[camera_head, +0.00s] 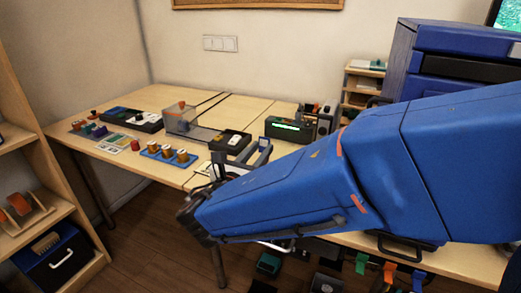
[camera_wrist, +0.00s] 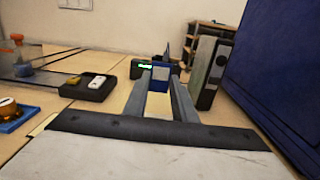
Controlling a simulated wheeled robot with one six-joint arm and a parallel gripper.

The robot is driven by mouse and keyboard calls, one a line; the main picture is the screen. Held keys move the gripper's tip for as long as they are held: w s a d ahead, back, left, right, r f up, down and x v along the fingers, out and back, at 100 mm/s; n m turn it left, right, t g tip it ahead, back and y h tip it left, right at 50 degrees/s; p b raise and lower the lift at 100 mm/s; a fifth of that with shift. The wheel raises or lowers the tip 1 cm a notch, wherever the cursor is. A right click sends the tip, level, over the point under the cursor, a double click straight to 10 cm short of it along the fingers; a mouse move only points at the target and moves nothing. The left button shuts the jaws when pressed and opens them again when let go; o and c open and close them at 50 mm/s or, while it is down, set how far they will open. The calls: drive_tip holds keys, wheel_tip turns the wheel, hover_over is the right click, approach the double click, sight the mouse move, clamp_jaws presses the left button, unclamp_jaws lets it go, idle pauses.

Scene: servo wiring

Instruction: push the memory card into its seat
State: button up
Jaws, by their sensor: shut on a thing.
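My gripper (camera_wrist: 160,78) reaches forward in the wrist view, with its two long grey fingers on either side of a small blue piece. They are shut on this piece, which I take to be the memory card (camera_wrist: 160,73). I cannot make out the card's seat.
The black tray (camera_head: 221,146) holds a white piece. A clear box (camera_head: 182,122), a blue rack of capped pieces (camera_head: 151,155) and a long black tray (camera_head: 117,112) stand farther left. A grey upright unit (camera_wrist: 205,72) stands close right of the fingers.

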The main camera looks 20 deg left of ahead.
drive_tip(key=shift+f, duration=2.7)
drive_tip(key=shift+f, duration=1.35)
drive_tip(key=o, duration=1.2)
drive_tip(key=shift+c, duration=0.2)
drive_tip(key=shift+s, duration=0.1)
drive_tip(key=s+a, duration=0.1)
drive_tip(key=s, duration=1.6)
drive_tip(key=shift+s, duration=0.1)
